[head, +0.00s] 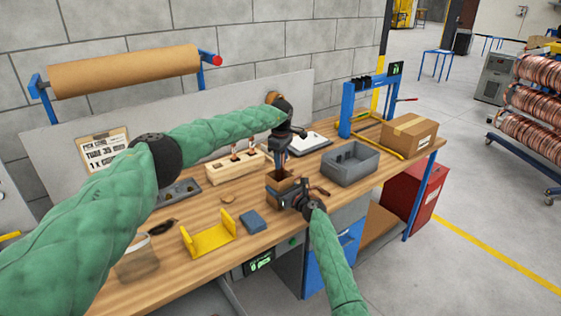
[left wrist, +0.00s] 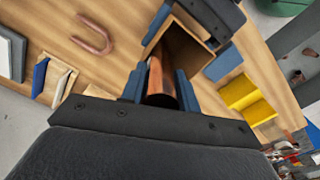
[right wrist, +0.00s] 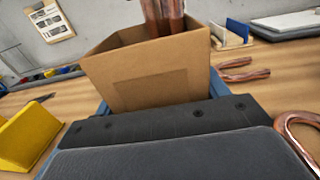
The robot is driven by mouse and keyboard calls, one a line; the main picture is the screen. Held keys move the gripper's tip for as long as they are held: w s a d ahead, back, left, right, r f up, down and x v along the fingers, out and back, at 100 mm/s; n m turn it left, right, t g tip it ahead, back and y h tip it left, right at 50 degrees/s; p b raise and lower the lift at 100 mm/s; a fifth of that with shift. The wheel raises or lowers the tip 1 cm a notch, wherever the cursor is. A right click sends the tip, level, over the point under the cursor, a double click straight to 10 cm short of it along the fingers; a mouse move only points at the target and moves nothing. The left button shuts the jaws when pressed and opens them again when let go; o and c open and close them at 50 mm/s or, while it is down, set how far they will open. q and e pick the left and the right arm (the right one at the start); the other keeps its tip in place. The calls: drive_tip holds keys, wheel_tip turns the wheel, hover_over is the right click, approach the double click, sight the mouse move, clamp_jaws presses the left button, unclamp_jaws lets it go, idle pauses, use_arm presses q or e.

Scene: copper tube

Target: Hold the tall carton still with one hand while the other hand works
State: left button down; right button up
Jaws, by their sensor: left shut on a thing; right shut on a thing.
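The tall carton (head: 279,183) is a brown open-topped box near the table's front edge. My right gripper (head: 296,198) is shut on it; in the right wrist view the carton (right wrist: 150,75) stands upright between the blue fingers. My left gripper (head: 281,152) is above the carton, pointing down. It is shut on a copper tube (left wrist: 164,80), seen between its blue fingers in the left wrist view. In the right wrist view copper (right wrist: 163,18) reaches behind the carton's front wall at the opening. The lower end is hidden, so I cannot tell how deep it sits.
A grey bin (head: 352,168) stands to the right of the carton. A wooden rack (head: 222,172) with copper pieces is behind left. A yellow bracket (head: 208,238) and blue block (head: 252,222) lie left. A bent copper tube (left wrist: 92,38) lies beside the carton.

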use_arm(q)
drive_tip(key=c, duration=1)
unclamp_jaws()
drive_tip(key=shift+o, duration=0.2)
wheel_tip(320, 180, up, 12)
use_arm(e)
drive_tip(key=o, duration=1.1)
